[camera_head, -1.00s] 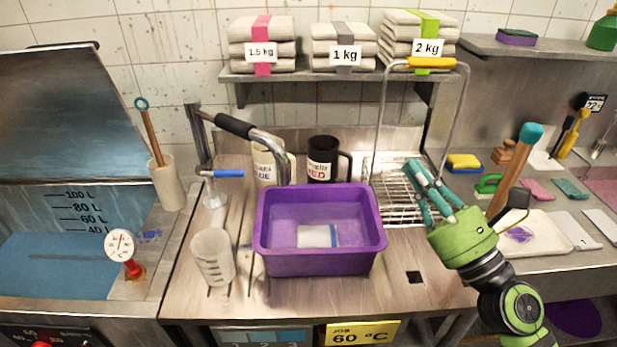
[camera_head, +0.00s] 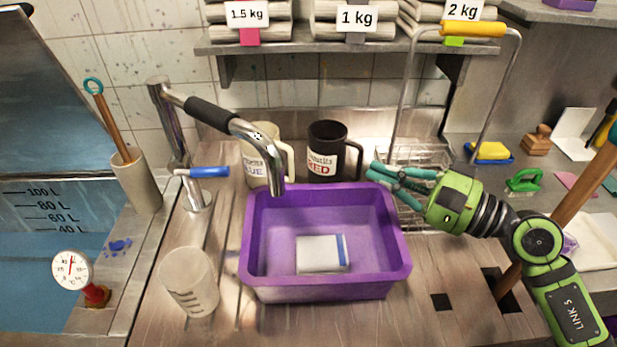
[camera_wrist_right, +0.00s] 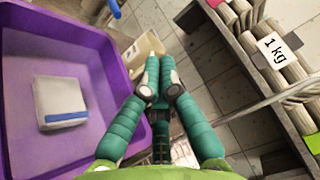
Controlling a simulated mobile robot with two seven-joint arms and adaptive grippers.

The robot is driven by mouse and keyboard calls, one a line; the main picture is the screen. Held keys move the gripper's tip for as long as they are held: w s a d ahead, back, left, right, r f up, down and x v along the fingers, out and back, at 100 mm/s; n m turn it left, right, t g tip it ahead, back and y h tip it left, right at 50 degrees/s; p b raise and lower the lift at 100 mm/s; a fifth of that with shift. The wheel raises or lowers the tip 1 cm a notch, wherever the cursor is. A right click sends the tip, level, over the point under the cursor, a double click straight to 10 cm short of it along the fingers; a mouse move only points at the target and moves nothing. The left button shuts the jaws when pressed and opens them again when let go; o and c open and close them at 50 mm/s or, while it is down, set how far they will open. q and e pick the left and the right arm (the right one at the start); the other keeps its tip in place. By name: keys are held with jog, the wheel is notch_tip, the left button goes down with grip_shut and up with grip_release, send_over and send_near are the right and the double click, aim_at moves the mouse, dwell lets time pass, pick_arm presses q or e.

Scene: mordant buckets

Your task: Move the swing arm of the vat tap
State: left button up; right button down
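The vat tap (camera_head: 168,125) stands on the worktop left of the purple tub. Its chrome swing arm has a black grip sleeve (camera_head: 209,114) and points right. The bent spout (camera_head: 274,168) hangs over the tub's back left corner. A blue lever (camera_head: 208,172) sits low on the tap. My right gripper (camera_head: 370,182) is right of the spout, over the tub's back right rim, clear of the swing arm. In the right wrist view its teal fingers (camera_wrist_right: 157,68) come together at the tips with nothing seen between them. My left gripper is out of view.
The purple tub (camera_head: 325,287) holds a white block with a blue stripe (camera_head: 320,254). Two mugs (camera_head: 325,152) stand behind it, and a beaker (camera_head: 190,281) front left. A wire rack with a tall yellow-handled frame (camera_head: 473,29) rises behind my right gripper. A shelf (camera_head: 340,46) overhangs the back.

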pick_arm(q)
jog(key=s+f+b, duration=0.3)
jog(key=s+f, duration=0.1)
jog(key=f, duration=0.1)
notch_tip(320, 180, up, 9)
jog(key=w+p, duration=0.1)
jog(key=p, duration=0.7)
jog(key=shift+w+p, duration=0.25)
jog(key=shift+p, duration=0.05)
pick_arm(e)
jog(key=w+a+f, duration=0.2)
jog(key=a+f, duration=0.1)
jog(key=a, duration=0.8)
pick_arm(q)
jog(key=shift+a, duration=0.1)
pick_arm(e)
jog(key=shift+w+a+f, duration=0.1)
